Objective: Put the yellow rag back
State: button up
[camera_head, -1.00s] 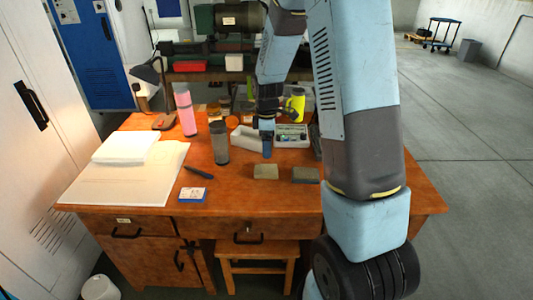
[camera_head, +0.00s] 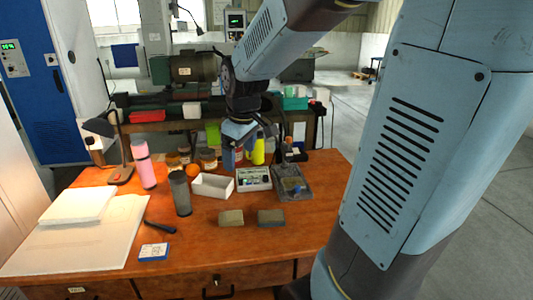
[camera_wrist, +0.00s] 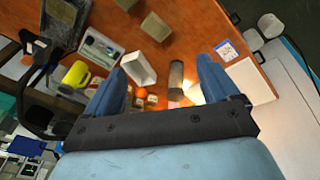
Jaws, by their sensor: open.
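I cannot make out a yellow rag in either view. My gripper (camera_head: 229,150) is raised above the back of the orange-brown desk (camera_head: 200,232) in the head view. In the wrist view my gripper (camera_wrist: 160,78) has its two blue fingers wide apart, with nothing held between them.
A grey cylinder (camera_head: 180,194), a pink bottle (camera_head: 145,166) and a lamp (camera_head: 99,127) stand left. Two blocks lie in front. The front right desk is bare.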

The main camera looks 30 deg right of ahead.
jog(key=s+r+m+t, duration=0.1)
jog(key=s+r+m, duration=0.2)
jog(key=s, duration=0.4)
jog(key=s+r+m+t, duration=0.1)
jog(key=s+r+m, duration=0.2)
jog(key=s, duration=0.5)
jog(key=shift+s+r+m+t, duration=0.15)
jog(key=shift+r+m+t, duration=0.15)
jog(key=shift+r+m, duration=0.1)
